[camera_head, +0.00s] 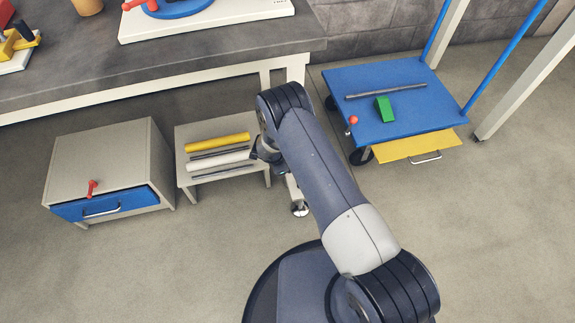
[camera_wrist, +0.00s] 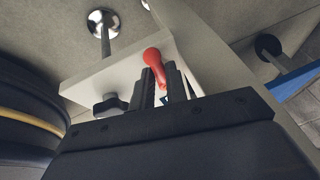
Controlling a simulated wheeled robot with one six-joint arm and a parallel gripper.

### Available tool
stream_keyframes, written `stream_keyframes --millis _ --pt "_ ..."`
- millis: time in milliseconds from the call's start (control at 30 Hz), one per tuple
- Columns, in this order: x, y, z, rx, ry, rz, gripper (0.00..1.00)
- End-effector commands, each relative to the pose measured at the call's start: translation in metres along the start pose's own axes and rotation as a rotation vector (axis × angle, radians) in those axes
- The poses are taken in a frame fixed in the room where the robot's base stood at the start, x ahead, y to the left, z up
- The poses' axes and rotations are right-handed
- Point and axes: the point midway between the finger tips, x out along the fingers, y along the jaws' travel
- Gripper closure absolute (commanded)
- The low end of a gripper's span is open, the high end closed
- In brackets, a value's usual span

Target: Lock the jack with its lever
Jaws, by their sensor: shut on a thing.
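The red lever (camera_wrist: 153,58) shows in the wrist view between the two dark fingers of my gripper (camera_wrist: 162,84), which is shut on it. Its rounded end sticks up past the fingertips, and its lower part is hidden by the fingers. The jack's round chrome foot (camera_wrist: 103,20) and thin rod stand beside a pale plate, left of the lever. A black knob (camera_wrist: 110,105) sits left of the fingers. In the head view the foot (camera_head: 299,209) rests on the floor below the workbench; my arm hides the lever there.
A small stand (camera_head: 187,173) with yellow and white rolls is left of my arm. A cabinet (camera_head: 98,165) with a blue drawer is further left. A blue cart (camera_head: 340,92) with a green block (camera_head: 384,108) is on the right. The workbench (camera_head: 150,62) spans the upper left.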

Motion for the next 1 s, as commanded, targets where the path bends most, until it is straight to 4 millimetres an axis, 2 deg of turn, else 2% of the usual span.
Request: stream_keyframes --millis 300,333,400,667,833,1000 --pt "0.000 0.000 -0.001 0.002 0.002 0.001 1.00" --pt "0.000 0.000 -0.001 0.002 0.002 0.001 0.83" --pt "0.000 0.000 -0.001 0.002 0.002 0.001 0.78" --pt "-0.002 0.000 -0.001 0.001 0.001 0.000 0.77" --pt "-0.021 -0.002 -0.001 0.001 0.000 -0.002 0.77" --pt "-0.057 -0.002 -0.001 0.001 0.000 -0.002 0.77"
